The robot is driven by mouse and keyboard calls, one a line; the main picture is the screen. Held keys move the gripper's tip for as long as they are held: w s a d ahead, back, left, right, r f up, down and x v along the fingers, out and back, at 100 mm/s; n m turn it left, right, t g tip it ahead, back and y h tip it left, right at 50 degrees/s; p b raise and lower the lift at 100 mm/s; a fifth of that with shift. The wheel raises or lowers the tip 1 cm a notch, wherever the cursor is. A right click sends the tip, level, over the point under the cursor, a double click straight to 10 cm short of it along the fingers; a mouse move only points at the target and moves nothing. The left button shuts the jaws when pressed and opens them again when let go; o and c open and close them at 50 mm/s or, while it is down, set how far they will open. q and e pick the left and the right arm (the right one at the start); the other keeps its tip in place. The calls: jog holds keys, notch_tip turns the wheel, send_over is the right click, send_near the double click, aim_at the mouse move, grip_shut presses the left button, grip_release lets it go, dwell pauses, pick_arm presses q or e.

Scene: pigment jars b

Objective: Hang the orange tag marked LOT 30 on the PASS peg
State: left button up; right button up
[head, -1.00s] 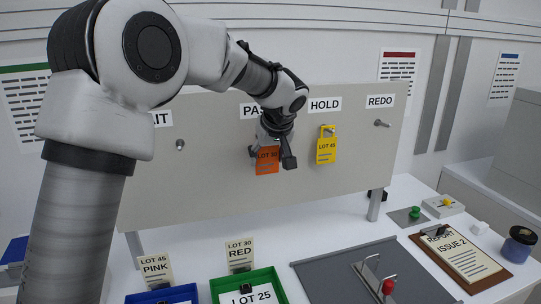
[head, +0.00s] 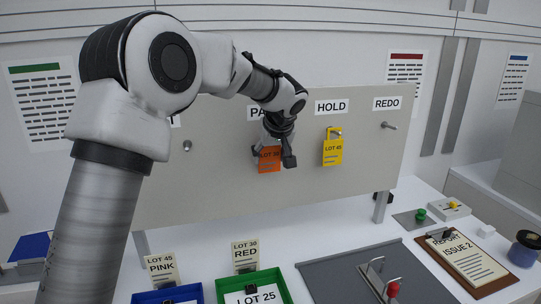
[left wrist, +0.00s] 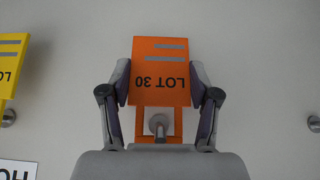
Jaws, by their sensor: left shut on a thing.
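The orange LOT 30 tag (head: 269,163) is upright against the board, below the partly hidden PASS label (head: 256,114). My left gripper (head: 272,155) is shut on it. In the left wrist view, which shows the board upside down, the fingers (left wrist: 160,100) grip the sides of the orange tag (left wrist: 160,75). The PASS peg (left wrist: 158,124) shows inside the tag's loop opening; I cannot tell how far it passes through. In the head view that peg is hidden behind my gripper. My right gripper is not in view.
A yellow LOT 45 tag (head: 333,152) hangs on the HOLD peg, close to the right of my gripper. The REDO peg (head: 388,125) and the leftmost peg (head: 187,145) are bare. Trays, a grey mat (head: 340,272) and a clipboard (head: 466,262) lie below.

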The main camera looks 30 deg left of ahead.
pick_arm(q)
jog(key=o, duration=0.9)
jog(key=shift+c, duration=0.2)
